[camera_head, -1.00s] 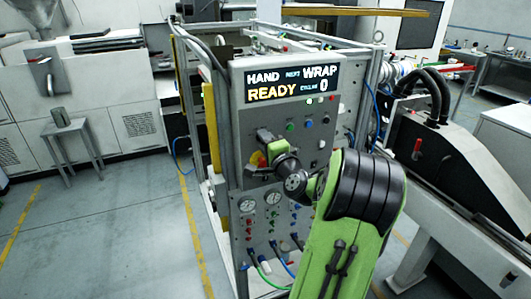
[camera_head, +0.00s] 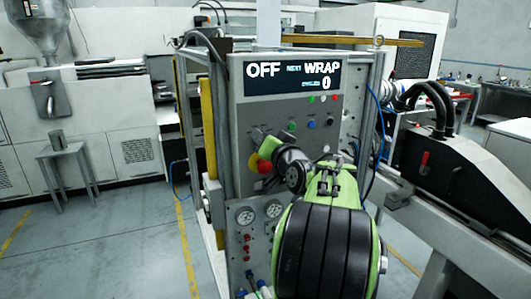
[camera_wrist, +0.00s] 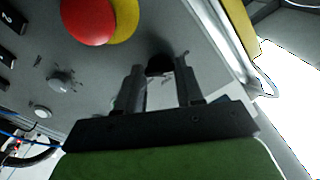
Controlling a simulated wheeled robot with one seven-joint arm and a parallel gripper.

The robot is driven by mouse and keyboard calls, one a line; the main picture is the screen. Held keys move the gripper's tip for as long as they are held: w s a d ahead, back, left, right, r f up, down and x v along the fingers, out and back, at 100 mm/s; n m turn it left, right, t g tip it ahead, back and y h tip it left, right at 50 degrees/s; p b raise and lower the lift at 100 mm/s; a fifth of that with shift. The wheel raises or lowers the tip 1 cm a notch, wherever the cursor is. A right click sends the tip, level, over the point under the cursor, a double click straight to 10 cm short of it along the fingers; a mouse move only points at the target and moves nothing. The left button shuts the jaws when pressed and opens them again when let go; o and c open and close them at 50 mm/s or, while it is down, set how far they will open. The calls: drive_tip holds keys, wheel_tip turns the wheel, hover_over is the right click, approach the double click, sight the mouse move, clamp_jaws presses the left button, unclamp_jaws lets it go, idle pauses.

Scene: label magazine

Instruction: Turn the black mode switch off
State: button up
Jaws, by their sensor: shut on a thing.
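The black mode switch (camera_wrist: 160,64) shows in the wrist view as a dark knob on the grey panel, between the tips of my two fingers. My gripper (camera_wrist: 160,78) is shut on it. In the head view my gripper (camera_head: 257,136) is against the left part of the control panel (camera_head: 325,123) and hides the switch. The display (camera_head: 292,75) above it reads "OFF", "NEXT WRAP" and a 0.
A red mushroom button (camera_wrist: 88,20) with a yellow collar (camera_wrist: 124,18) sits close beside the switch. Small coloured buttons and lamps (camera_head: 311,123) are to the right. My arm covers the panel's lower right.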

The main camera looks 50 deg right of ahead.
drive_tip(key=shift+f+n+b, duration=0.15)
drive_tip(key=shift+n+b, duration=0.7)
drive_tip(key=shift+n, duration=0.15)
drive_tip(key=o, duration=1)
drive_tip(key=shift+o, duration=0.2)
drive_tip(key=b+v, duration=0.1)
drive_tip(key=v, duration=1.4)
drive_tip(key=shift+s+a, duration=0.15)
drive_tip(key=shift+s, duration=0.15)
